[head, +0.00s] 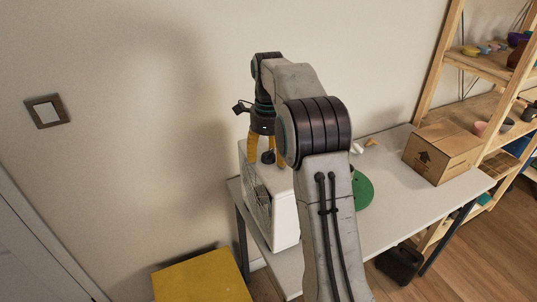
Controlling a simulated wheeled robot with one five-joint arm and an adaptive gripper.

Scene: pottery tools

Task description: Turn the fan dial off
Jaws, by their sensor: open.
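A white box-shaped fan (285,211) stands on the left end of the white table, its grille facing left. A small dark dial (268,157) shows on the fan's top. My gripper (266,160) points down over the top of the fan, with its yellow fingers apart on either side of the dial. I cannot tell whether the fingers touch the dial. The dial's setting is too small to read. My arm hides part of the fan's right side and the table behind it.
A cardboard box (437,155) stands on the right part of the table (389,190). A green disc (362,188) lies behind my arm. A wooden shelf (480,105) with pots is at the right. A yellow surface (203,278) is at the lower left.

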